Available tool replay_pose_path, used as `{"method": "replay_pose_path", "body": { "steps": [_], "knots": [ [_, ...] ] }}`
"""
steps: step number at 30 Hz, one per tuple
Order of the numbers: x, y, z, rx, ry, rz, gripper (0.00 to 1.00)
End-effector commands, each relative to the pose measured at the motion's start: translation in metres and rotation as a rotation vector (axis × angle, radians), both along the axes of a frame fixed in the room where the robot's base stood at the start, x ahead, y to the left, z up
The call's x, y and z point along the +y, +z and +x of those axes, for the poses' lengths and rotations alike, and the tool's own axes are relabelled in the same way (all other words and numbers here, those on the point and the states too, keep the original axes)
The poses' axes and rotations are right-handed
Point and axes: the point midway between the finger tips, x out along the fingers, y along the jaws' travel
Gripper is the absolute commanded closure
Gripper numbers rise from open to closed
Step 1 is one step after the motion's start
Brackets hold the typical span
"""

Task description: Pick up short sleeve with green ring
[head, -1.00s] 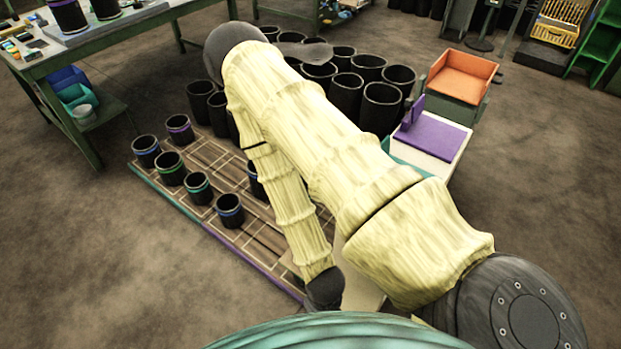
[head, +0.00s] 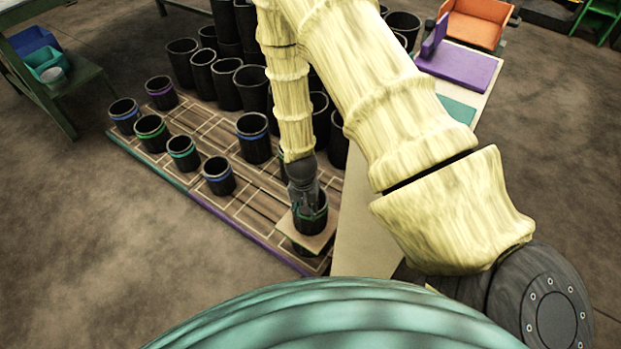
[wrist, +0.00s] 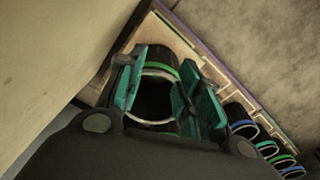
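A short black sleeve with a green ring (head: 312,221) is upright over the near right end of the wooden board, on a small tan plate. My gripper (head: 304,194) is right above it, fingers pointing down at its mouth. In the wrist view the sleeve (wrist: 158,72) shows its green ring and pale rim between my teal fingers (wrist: 158,94). One finger is at each side of the rim; I cannot tell whether they press on it. Two other short sleeves with green rings, one greener (head: 151,132) and one more teal (head: 183,153), stand at the board's left.
The board (head: 262,222) also bears short sleeves with blue (head: 218,176) and purple (head: 161,93) rings and a taller blue-ringed one (head: 254,138). Several tall black sleeves (head: 228,83) crowd behind. A pale panel (head: 365,225) rises just right of my gripper. Open floor lies left.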

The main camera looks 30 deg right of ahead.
Motion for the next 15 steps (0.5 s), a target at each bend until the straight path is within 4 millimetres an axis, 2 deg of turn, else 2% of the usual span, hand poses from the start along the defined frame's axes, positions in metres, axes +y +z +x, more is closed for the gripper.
{"method": "replay_pose_path", "body": {
  "steps": [1,6,10,15],
  "knots": [
    [-0.006,-0.015,0.020,-0.010,-0.050,0.002,0.65],
    [-0.021,-0.018,0.069,-0.017,-0.218,0.018,0.65],
    [-0.029,-0.014,0.096,-0.019,-0.316,0.032,0.65],
    [-0.035,-0.009,0.114,-0.018,-0.385,0.042,0.65]
  ]
}}
